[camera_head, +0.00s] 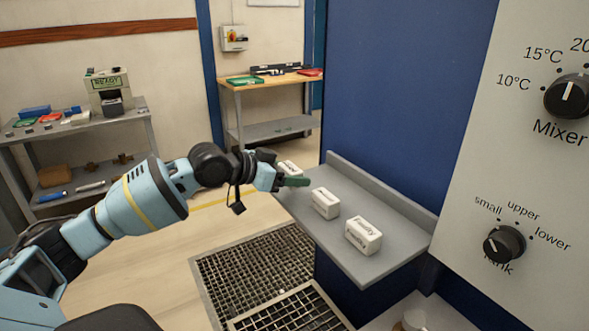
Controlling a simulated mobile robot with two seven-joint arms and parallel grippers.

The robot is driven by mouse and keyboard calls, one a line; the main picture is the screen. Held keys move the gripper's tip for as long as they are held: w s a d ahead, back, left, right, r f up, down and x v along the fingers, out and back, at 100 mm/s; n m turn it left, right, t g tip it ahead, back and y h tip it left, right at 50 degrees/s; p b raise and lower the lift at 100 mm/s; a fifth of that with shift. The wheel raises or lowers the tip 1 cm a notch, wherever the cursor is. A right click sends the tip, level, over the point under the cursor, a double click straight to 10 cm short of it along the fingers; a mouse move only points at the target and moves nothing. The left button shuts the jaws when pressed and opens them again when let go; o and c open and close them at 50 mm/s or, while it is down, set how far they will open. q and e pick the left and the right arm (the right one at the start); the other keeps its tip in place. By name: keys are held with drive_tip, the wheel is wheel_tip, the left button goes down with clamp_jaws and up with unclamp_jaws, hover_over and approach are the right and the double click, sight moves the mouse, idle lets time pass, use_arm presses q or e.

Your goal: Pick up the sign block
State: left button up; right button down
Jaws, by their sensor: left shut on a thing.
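The near block (363,236) and the middle block (326,203) stand free on the shelf. My right gripper is not in view.
A blue cabinet wall (385,100) rises behind the shelf, with a grey panel and knobs (504,244) at right. The shelf has a raised back lip. A floor grate (255,275) lies below. A workbench (265,82) and a side table (130,117) stand farther back.

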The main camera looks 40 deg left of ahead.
use_arm(q)
drive_tip(key=s+d+r, duration=0.1)
drive_tip(key=s+d, duration=0.2)
drive_tip(key=s, duration=0.7)
drive_tip(key=shift+d, duration=0.4)
drive_tip(key=shift+f, duration=0.1)
